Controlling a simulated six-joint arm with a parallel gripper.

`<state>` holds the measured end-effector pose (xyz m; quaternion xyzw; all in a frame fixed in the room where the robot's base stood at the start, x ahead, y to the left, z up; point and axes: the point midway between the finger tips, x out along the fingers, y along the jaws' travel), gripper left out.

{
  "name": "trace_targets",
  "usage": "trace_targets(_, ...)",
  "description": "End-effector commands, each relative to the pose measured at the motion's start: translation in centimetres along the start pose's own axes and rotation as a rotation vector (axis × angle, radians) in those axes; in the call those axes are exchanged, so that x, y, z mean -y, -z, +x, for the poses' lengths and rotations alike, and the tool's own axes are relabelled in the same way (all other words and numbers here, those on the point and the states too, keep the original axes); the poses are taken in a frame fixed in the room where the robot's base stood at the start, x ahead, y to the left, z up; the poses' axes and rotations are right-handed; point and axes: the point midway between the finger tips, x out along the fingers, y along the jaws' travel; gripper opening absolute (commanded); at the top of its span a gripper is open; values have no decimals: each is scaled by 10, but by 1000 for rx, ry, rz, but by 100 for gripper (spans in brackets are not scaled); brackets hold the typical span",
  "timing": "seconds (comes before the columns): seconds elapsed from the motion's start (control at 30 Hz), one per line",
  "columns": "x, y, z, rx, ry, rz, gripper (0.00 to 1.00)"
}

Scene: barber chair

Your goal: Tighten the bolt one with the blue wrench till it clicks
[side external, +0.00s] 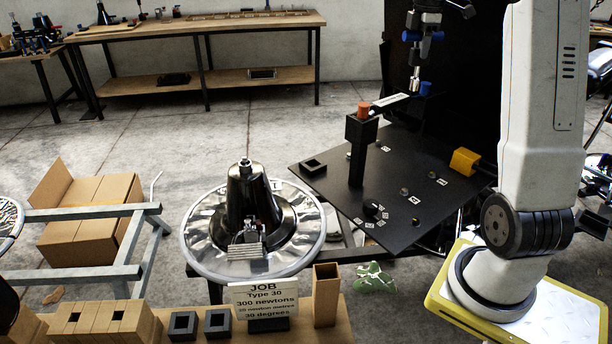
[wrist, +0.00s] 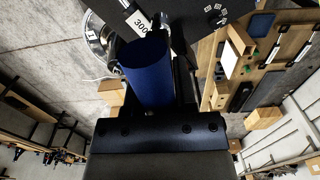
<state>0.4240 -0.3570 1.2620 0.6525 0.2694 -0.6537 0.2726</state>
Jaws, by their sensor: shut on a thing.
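My gripper (side external: 424,36) is high over the black plate (side external: 322,182) in the side view. It is shut on the blue wrench (wrist: 148,72), whose thick blue handle fills the space between the fingers in the wrist view. Several small bolts, such as one bolt (side external: 404,191) and another bolt (side external: 432,175), stand on the plate beside white number tags. The numbers are too small to read surely, so I cannot tell which is bolt one.
A black post (side external: 356,160) with an orange top (side external: 363,108) rises from the plate, near the hanging tool. A yellow block (side external: 464,161) sits at the plate's right edge. A black cone on a silver disc (side external: 245,200) and a JOB sign (side external: 264,300) stand to the left.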

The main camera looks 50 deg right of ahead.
Motion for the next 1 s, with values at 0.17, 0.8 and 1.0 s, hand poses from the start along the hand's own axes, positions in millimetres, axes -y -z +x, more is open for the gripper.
trace_targets(0.17,9,-50,0,1,-2,64,0)
trace_targets(0.8,26,-99,83,0,7,128,0)
trace_targets(1.0,26,-99,139,0,5,128,0)
